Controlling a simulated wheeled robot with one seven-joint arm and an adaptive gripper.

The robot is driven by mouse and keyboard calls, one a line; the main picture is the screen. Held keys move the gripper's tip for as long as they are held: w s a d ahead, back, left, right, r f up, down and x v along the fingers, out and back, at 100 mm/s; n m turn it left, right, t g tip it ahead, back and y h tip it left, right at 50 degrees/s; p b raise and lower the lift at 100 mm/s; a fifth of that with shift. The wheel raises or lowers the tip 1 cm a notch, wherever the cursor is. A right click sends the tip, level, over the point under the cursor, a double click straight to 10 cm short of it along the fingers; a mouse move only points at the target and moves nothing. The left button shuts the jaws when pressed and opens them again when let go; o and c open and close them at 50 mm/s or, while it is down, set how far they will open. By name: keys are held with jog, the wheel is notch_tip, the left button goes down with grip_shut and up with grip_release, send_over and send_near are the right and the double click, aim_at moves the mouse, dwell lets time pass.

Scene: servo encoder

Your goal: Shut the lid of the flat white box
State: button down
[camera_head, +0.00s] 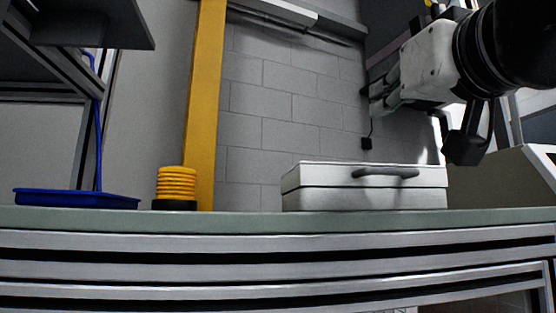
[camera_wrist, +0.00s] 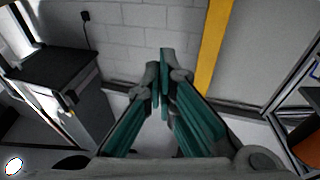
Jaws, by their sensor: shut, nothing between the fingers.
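The flat white box (camera_head: 330,200) stands on the bench top, right of centre in the head view. Its lid (camera_head: 315,175) lies down over the base with no clear gap along the front. A dark grey handle (camera_head: 385,173) is on the lid's front. My gripper (camera_head: 373,97) is above the box, well clear of the lid, pointing left. In the wrist view its teal-padded fingers (camera_wrist: 162,72) come together at the tips with nothing between them. I cannot make out the box in the wrist view.
The bench top (camera_head: 240,219) is clear between the box and a yellow ringed stack (camera_head: 176,183) on a black base. A blue tray (camera_head: 75,199) lies at the far left. A yellow post (camera_head: 205,100) and a grey block wall (camera_head: 290,110) stand behind.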

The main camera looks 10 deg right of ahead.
aim_at(397, 168)
jog(key=shift+s+f+b, duration=0.5)
jog(key=shift+f+b, duration=1.1)
jog(key=shift+s+f+b, duration=0.5)
jog(key=shift+f+b, duration=1.05)
jog(key=shift+s+f+b, duration=0.5)
jog(key=shift+f+b, duration=1.1)
jog(key=shift+r, duration=0.1)
